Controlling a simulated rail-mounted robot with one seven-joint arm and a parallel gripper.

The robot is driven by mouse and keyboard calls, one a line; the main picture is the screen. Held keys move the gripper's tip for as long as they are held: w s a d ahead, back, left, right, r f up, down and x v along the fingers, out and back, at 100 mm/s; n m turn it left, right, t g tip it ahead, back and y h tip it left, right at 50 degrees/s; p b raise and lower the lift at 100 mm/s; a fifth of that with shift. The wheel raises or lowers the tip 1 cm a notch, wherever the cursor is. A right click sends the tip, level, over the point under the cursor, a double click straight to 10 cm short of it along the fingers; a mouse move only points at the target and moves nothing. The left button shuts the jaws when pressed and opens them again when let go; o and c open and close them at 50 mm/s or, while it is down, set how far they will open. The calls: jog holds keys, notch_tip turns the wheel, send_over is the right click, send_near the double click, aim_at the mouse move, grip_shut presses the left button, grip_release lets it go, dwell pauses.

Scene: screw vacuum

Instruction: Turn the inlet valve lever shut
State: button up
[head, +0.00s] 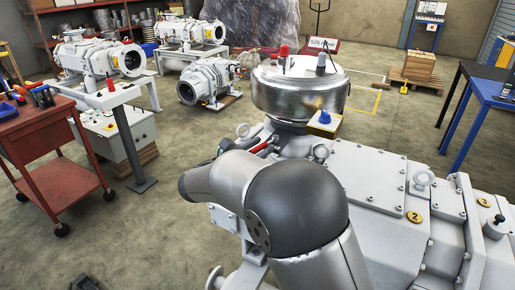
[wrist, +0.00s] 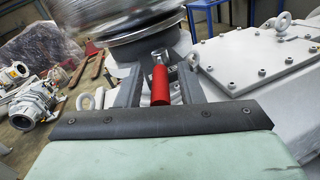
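The inlet valve lever has a red grip (wrist: 160,86) on a metal stem, below the round silver vessel (wrist: 125,22). In the wrist view my gripper (wrist: 158,82) is open, with one dark finger on each side of the red grip. A gap shows between the grip and each finger, so it looks not clamped. In the head view the lever's red part (head: 262,147) shows small beside the vessel's base, and my arm hides most of my gripper. The vessel (head: 300,92) sits on the large grey pump body (head: 365,175).
Eye bolts (wrist: 283,21) and a bolted cover plate stand close right of my gripper. A yellow box with a blue knob (head: 325,119) is beside the vessel. A red cart (head: 50,140) and a control panel stand left.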

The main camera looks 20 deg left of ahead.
jog(key=b+v, duration=0.1)
jog(key=v, duration=1.6)
jog(key=shift+s, duration=0.25)
jog(key=shift+a, duration=0.1)
